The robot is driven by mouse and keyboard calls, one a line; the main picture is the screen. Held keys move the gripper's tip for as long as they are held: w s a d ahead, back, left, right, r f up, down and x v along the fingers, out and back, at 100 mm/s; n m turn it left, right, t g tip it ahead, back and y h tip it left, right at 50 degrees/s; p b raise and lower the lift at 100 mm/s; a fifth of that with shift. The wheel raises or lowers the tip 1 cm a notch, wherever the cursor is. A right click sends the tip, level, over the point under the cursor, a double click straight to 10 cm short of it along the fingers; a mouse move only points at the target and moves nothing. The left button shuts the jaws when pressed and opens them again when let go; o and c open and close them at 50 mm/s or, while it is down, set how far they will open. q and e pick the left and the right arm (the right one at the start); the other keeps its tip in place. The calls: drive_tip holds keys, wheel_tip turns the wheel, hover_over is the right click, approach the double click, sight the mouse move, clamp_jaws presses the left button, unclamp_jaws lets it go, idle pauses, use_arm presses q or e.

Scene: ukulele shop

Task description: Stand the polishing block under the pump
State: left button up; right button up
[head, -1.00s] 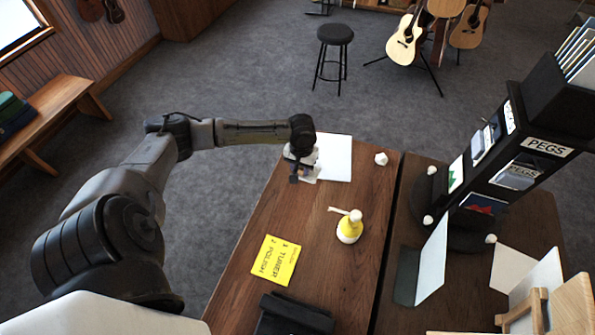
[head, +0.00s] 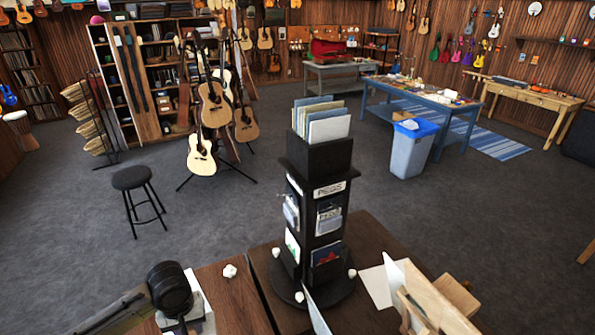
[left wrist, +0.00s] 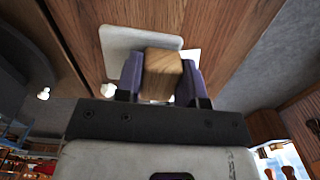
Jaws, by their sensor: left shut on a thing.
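The polishing block (left wrist: 162,78), a light wooden block, sits between the two purple fingers of my left gripper (left wrist: 161,66) in the left wrist view. The fingers are shut on its sides. In the head view my left gripper (head: 187,323) is at the bottom edge, over the near table, and the block cannot be made out there. A white sheet (left wrist: 138,42) lies on the wood tabletop behind the block in the left wrist view. The pump is in neither current view. My right gripper is not in view.
A black rotating rack marked PEGS (head: 318,215) stands on the adjoining dark table. A small white knob-like piece (head: 230,271) lies on the near table (head: 238,305). A wooden stand (head: 435,300) is at lower right. A black stool (head: 133,180) stands beyond on open floor.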

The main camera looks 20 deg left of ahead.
use_arm(q)
drive_tip(key=s+d+r+m+p, duration=0.2)
drive_tip(key=d+r+m+p, duration=0.1)
drive_tip(key=d+r, duration=0.5)
drive_tip(key=s+d+r+m+p, duration=0.3)
drive_tip(key=d+r, duration=0.5)
drive_tip(key=r, duration=0.3)
drive_tip(key=shift+s+r+m, duration=0.35)
drive_tip(key=shift+m, duration=0.25)
drive_tip(key=shift+f, duration=0.1)
